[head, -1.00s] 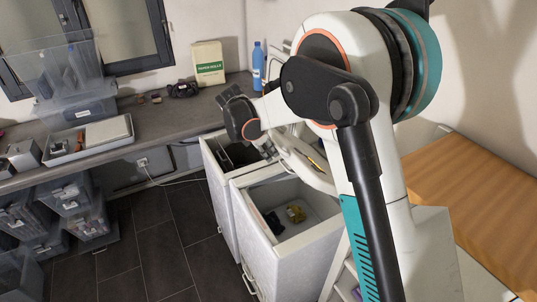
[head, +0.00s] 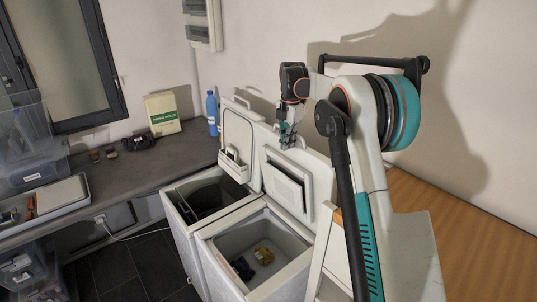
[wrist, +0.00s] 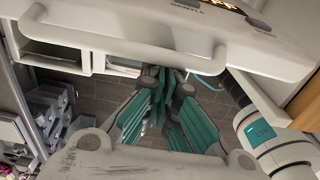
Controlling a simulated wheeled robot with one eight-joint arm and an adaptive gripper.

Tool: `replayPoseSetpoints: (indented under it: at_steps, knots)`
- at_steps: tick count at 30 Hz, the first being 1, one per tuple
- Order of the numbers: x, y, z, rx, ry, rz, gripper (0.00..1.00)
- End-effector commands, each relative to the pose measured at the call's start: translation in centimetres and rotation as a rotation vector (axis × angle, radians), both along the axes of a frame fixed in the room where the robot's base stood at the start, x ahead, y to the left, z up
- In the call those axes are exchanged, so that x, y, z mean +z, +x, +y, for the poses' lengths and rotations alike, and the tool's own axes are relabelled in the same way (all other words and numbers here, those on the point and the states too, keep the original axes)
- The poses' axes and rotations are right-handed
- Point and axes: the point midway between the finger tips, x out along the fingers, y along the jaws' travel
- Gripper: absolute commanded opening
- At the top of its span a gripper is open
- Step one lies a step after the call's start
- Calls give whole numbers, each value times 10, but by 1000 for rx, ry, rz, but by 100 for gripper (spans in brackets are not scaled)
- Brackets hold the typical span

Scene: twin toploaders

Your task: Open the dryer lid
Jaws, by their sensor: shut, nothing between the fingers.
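Two white top-loading machines stand side by side, both with lids raised. The nearer machine (head: 215,262) has an open drum with a dark item and a yellow item (head: 264,255) in it. Its raised lid (head: 312,172) leans back near the wall, with a recessed panel on its inner face. The other machine's raised lid (head: 238,135) stands to its left. No label shows which machine is the dryer. My gripper (head: 287,142) is shut and empty at the nearer lid's top edge; whether it touches cannot be told. Its teal fingers (wrist: 162,95) point downward in the wrist view.
A counter (head: 130,170) runs along the left, with a blue bottle (head: 212,112), a boxed item (head: 162,113) and clear bins (head: 30,150). A wooden surface (head: 450,225) lies at the right. The wall is close behind the lids.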

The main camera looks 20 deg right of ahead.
Motion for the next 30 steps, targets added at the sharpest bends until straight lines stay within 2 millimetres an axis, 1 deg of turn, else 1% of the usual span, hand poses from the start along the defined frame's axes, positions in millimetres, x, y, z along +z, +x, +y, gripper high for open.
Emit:
replayPoseSetpoints:
  at_steps: [1,6,12,19,30]
  knots:
    - [4,4,-11,-4,-1,0,0]
    - [9,15,-36,-3,-1,0,0]
    - [11,22,-51,-1,-2,-1,0]
    - [11,23,-55,0,-2,-1,0]
    - [11,23,-52,0,-2,-1,0]
